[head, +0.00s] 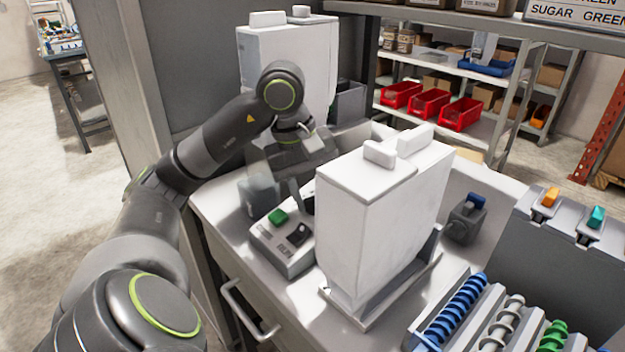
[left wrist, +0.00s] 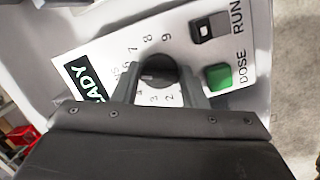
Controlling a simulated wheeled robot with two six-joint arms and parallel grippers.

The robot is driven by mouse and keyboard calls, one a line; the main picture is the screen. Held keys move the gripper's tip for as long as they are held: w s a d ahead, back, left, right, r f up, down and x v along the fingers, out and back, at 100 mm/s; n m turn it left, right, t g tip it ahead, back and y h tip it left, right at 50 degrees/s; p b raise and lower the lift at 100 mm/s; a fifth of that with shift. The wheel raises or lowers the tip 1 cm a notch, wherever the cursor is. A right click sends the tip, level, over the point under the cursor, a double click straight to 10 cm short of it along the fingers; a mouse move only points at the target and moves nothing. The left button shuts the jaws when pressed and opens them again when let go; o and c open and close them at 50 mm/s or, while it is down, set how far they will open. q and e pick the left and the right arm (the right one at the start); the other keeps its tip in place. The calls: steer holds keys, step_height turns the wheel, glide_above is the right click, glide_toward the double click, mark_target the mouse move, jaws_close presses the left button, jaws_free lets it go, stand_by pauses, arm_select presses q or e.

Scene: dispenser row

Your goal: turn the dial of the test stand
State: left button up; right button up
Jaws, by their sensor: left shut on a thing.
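The test stand's sloped panel (head: 282,246) is at the middle of the head view, beside a tall white dispenser. In the left wrist view, its round black dial (left wrist: 158,71) has printed numbers around it. A READY display (left wrist: 88,82), a green DOSE button (left wrist: 218,77) and a black RUN switch (left wrist: 210,27) are on the same panel. My left gripper (left wrist: 159,77) is shut on the dial, one finger on each side. The dial's pointer cannot be made out. In the head view, my left gripper (head: 306,188) is partly hidden at the panel's far end. My right gripper is not seen.
One white dispenser (head: 375,215) stands close right of the panel, another (head: 290,65) behind my wrist. A grey block with a blue top (head: 465,218) and a tray of coloured coils (head: 480,315) are farther right. Shelves with red bins (head: 430,103) stand behind.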

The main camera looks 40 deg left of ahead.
arm_select(q)
steer(key=shift+m+p, duration=0.6)
steer(key=shift+p, duration=0.15)
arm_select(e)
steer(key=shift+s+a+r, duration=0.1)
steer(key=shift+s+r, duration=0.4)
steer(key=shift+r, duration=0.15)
arm_select(q)
steer(key=o, duration=1)
steer(key=shift+c, duration=0.2)
steer(key=p+v, duration=0.7)
steer(key=v, duration=1)
steer(key=shift+d+r, duration=0.15)
steer(key=shift+r, duration=0.1)
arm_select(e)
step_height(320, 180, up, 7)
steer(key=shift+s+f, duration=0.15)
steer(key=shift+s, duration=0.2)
